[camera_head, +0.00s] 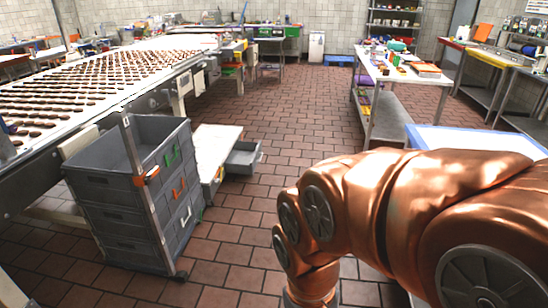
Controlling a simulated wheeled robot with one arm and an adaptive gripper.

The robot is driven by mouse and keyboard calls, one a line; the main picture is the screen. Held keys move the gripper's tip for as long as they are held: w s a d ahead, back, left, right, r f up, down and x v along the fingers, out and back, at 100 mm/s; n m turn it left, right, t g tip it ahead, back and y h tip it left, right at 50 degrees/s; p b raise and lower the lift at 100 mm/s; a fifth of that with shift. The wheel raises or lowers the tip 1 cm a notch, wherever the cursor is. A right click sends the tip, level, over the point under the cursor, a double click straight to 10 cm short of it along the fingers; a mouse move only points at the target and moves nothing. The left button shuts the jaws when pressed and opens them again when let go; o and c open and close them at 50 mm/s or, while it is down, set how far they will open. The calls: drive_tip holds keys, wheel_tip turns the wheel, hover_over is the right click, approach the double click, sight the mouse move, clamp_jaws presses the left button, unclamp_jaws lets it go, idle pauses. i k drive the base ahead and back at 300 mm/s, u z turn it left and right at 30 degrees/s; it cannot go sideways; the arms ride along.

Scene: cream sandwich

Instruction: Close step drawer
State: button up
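A low white step (212,143) stands on the floor beside the long conveyor table, behind the grey crates. A grey drawer (246,159) sticks out from its right side and stands open over the floor tiles. The crates hide part of the step's near side. My copper arm fills the lower right of the view and bends down to the bottom edge, to the right of and nearer than the drawer. My gripper is out of the frame, so its state and what it may hold are hidden.
A stack of grey crates (112,218) on a wheeled frame stands left, in front of the step. The conveyor table (62,108) carries rows of brown rounds. A white table (395,75) with goods stands at right. Brown tiled floor is clear in the middle and around the drawer's right side.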

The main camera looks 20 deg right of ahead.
sight(243, 159)
drive_tip(key=z, duration=0.85)
drive_tip(key=i, duration=0.8)
drive_tip(key=z, duration=0.9)
drive_tip(key=i, duration=1.25)
drive_tip(key=u, duration=0.85)
drive_tip(key=i, duration=0.8)
drive_tip(key=u, duration=0.75)
